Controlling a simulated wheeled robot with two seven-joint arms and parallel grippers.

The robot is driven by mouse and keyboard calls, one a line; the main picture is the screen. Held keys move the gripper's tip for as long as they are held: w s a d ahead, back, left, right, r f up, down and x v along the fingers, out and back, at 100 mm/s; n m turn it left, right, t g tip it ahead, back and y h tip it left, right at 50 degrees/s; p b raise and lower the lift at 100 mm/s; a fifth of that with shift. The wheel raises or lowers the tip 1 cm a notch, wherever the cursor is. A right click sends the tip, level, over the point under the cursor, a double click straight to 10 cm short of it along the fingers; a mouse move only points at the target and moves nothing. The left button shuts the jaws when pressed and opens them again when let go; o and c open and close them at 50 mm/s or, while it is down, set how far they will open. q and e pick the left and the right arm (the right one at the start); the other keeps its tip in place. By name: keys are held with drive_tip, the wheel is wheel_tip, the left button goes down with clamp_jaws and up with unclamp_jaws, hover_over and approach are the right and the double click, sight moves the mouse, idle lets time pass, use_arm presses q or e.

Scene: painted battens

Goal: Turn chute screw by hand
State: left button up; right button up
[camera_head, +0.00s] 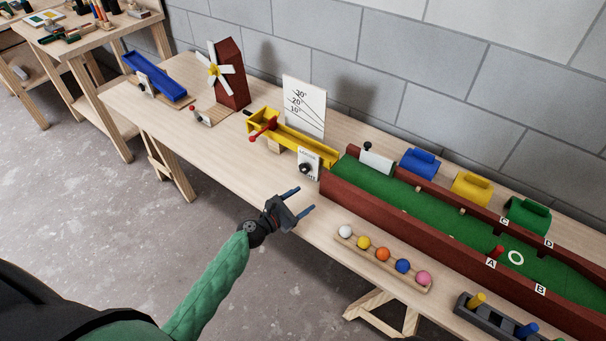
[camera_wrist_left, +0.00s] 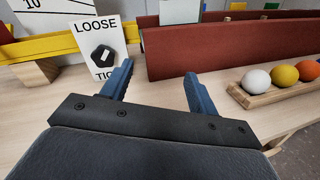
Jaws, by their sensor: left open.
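The chute screw is a black knob (camera_head: 306,168) on a white plate (camera_head: 311,157) at the lower end of the yellow chute (camera_head: 294,143). In the left wrist view, the knob (camera_wrist_left: 103,55) shows a pale mark. The plate reads "LOOSE" above it and a partly hidden "TIG..." below. My left gripper (camera_head: 303,199) is open and empty, in front of the plate near the table's front edge. In the left wrist view its blue fingers (camera_wrist_left: 159,74) point forward, with the knob to the left of the left finger. My right gripper is not in view.
A red-walled green lane (camera_head: 400,200) stands right of the chute. A rack of coloured balls (camera_head: 382,262) lies before it. An angle board (camera_head: 304,106) stands behind the chute. A windmill (camera_head: 229,75) and blue ramp (camera_head: 155,78) stand left. The table front left of my gripper is clear.

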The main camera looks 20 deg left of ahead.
sight(303, 170)
use_arm(q)
drive_tip(key=w+a+n+y, duration=0.1)
drive_tip(key=w+a+n, duration=0.1)
drive_tip(key=w+a+n+t+y, duration=0.1)
drive_tip(key=a+n, duration=0.1)
drive_tip(key=n, duration=0.1)
drive_tip(key=w+a+f+n+t+y, duration=0.1)
drive_tip(key=w+a+n, duration=0.1)
drive_tip(key=n, duration=0.1)
drive_tip(key=shift+w+a+f, duration=0.1)
drive_tip(key=shift+w+a, duration=0.1)
drive_tip(key=shift+w, duration=0.15)
drive_tip(key=shift+w+n, duration=0.2)
drive_tip(key=shift+n, duration=0.1)
drive_tip(key=p+x, duration=0.1)
drive_tip(key=x, duration=0.5)
drive_tip(key=shift+w+p, duration=0.3)
drive_tip(key=shift+w, duration=0.1)
drive_tip(key=shift+w+d, duration=0.15)
drive_tip(key=shift+w, duration=0.15)
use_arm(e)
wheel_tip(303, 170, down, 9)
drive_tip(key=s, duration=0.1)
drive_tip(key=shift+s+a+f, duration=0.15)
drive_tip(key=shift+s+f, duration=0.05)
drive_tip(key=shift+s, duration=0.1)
use_arm(q)
drive_tip(key=c, duration=1)
